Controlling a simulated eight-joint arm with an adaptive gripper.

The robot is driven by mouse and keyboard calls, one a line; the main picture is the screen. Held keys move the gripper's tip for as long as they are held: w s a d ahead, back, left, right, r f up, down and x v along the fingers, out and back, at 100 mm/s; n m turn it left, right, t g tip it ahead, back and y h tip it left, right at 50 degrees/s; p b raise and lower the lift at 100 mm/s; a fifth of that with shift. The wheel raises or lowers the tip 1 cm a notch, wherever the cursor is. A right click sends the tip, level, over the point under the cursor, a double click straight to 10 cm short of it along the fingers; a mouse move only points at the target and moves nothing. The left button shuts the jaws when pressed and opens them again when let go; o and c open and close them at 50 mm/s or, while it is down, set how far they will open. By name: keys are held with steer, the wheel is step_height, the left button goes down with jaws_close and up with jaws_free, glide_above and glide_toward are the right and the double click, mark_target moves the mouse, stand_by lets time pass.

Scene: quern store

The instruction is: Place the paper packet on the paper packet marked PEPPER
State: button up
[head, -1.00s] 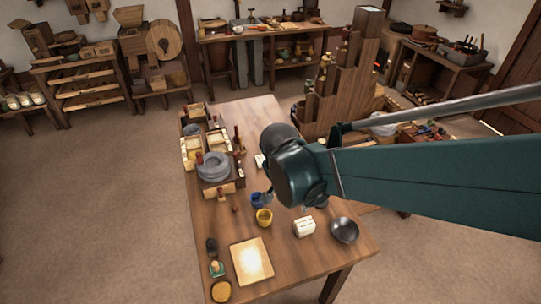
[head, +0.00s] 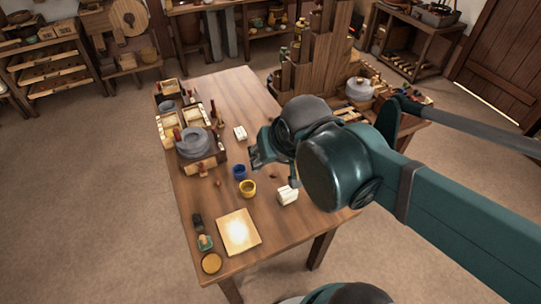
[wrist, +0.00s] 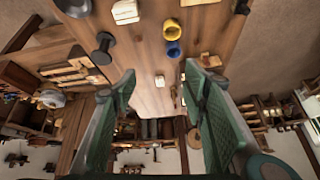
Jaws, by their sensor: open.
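Two pale paper packets are on the wooden table. One packet (head: 287,194) lies near the yellow cup and shows large at the top of the wrist view (wrist: 125,12). The other, smaller-looking packet (head: 240,132) lies farther back and also shows between my fingers in the wrist view (wrist: 160,80). I cannot read a PEPPER mark on either. My gripper (head: 258,157) is open and empty, above the table between the two packets in the head view. Its two green fingers are wide apart in the wrist view (wrist: 158,85).
A blue cup (head: 239,172) and yellow cup (head: 247,188) stand near the front packet. A pale board (head: 239,232) lies at the front. A quern stone (head: 194,143) and boxes crowd the left edge. A dark spool-shaped object (wrist: 102,48) shows in the wrist view.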

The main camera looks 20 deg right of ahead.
steer(key=shift+s+a+r+n+t, duration=0.15)
steer(key=shift+s+r+n+t, duration=0.1)
steer(key=shift+r+n, duration=0.3)
steer(key=shift+s+a+r+n+t, duration=0.1)
steer(key=shift+s+r+n+t, duration=0.15)
steer(key=shift+r+n, duration=0.25)
